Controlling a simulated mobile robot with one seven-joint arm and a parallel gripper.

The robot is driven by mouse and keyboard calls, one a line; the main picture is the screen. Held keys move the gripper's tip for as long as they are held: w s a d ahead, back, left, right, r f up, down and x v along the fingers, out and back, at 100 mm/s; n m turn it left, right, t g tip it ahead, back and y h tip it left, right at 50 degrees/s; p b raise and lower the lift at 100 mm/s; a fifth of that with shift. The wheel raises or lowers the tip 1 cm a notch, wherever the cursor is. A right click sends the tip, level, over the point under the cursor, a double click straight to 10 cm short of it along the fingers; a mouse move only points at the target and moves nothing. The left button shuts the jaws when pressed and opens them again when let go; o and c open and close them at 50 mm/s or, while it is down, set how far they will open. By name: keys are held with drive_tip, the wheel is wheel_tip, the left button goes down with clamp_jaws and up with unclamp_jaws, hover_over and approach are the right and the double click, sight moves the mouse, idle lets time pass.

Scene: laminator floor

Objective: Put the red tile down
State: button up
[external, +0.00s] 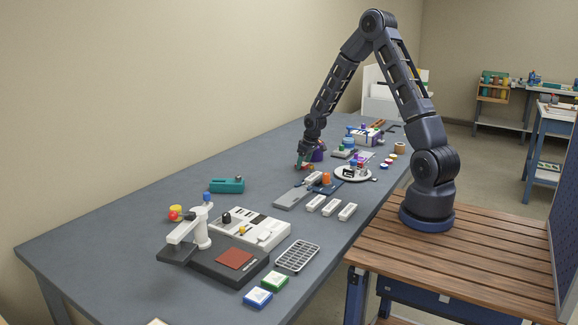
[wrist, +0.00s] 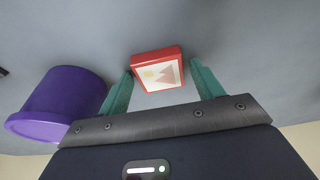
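The red tile (wrist: 157,70) has a red rim and a pale face with a mountain picture. In the wrist view it lies between the tips of the two teal fingers of my gripper (wrist: 163,68). A narrow gap shows between the tile and the right finger; the left fingertip is at or very close to the tile's edge. The fingers look parted, not clamped. In the external view my gripper (external: 305,164) is low over the far part of the grey table (external: 130,222). The tile is small there, and whether it rests on the table is hard to tell.
A purple cup (wrist: 62,100) stands close beside my left finger; it also shows in the external view (external: 318,155). A round white tray (external: 340,177), white blocks (external: 330,206) and a teal stapler-like piece (external: 227,185) are nearer. Bare table lies left of my gripper.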

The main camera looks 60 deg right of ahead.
drive_tip(key=shift+o, duration=0.2)
drive_tip(key=s+a+r, duration=0.2)
drive_tip(key=s+r, duration=0.1)
drive_tip(key=r, duration=0.4)
drive_tip(key=s+a+r, duration=0.2)
drive_tip(key=s+r, duration=0.1)
drive_tip(key=r, duration=0.5)
drive_tip(key=s+a+r, duration=0.3)
drive_tip(key=r, duration=0.4)
drive_tip(key=s+a+r, duration=0.4)
drive_tip(key=s, duration=0.5)
drive_tip(key=s+a+r+t, duration=0.1)
drive_tip(key=s+a+r, duration=0.3)
drive_tip(key=s, duration=0.6)
drive_tip(key=s+a+r, duration=0.3)
drive_tip(key=s+r, duration=0.2)
drive_tip(key=s, duration=0.4)
drive_tip(key=shift+s+a, duration=0.25)
drive_tip(key=shift+a, duration=0.15)
